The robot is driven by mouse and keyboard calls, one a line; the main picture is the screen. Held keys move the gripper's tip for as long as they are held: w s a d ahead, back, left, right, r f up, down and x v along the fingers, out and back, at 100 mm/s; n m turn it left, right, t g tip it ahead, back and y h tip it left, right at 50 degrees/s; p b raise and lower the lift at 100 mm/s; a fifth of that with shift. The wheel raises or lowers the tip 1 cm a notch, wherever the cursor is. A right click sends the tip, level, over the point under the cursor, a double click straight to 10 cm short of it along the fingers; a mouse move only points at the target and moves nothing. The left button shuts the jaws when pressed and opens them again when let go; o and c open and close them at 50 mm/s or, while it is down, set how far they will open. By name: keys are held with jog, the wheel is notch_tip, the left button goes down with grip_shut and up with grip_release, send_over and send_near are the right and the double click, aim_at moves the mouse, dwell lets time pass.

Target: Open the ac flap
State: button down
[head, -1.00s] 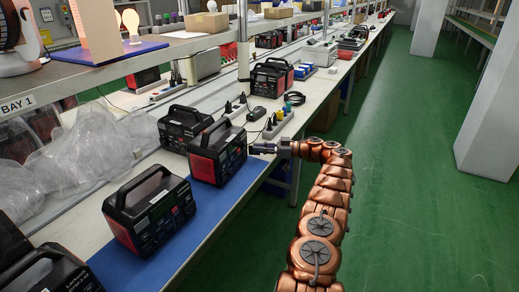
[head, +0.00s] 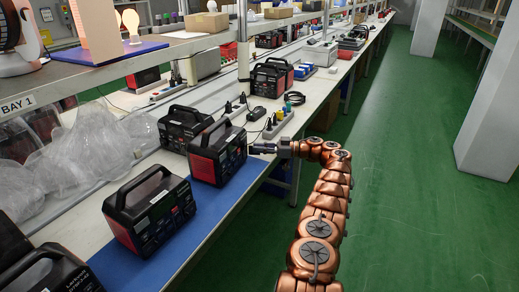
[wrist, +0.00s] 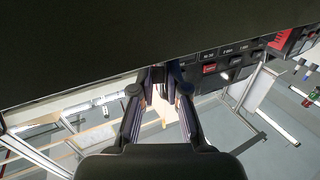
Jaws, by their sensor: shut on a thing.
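A black and red power station (head: 213,158) with a top handle stands on the blue mat at the bench's front edge. Its control face is turned to the right, toward my arm. My gripper (head: 251,148) is at this face, level with its upper part. In the wrist view the face of the power station (wrist: 232,62) shows red and dark switches with small labels. The two fingers of my gripper (wrist: 160,78) come together at the face, closed on a small part there. The ac flap itself is hard to make out, and the fingertips partly hide it.
Other power stations stand close by: one behind (head: 180,127), one in front (head: 150,211). A power strip (head: 278,124) with plugs and a black cable lie on the bench beyond my gripper. Crumpled plastic wrap (head: 85,150) is at the left. The green aisle floor (head: 410,200) is clear.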

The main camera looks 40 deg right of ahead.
jog(key=shift+w+a, duration=0.1)
jog(key=shift+a, duration=0.05)
jog(key=c, duration=1.3)
grip_release()
jog(key=shift+o, duration=0.5)
jog(key=shift+r, duration=0.15)
notch_tip(320, 180, up, 10)
jog(key=shift+f, duration=0.1)
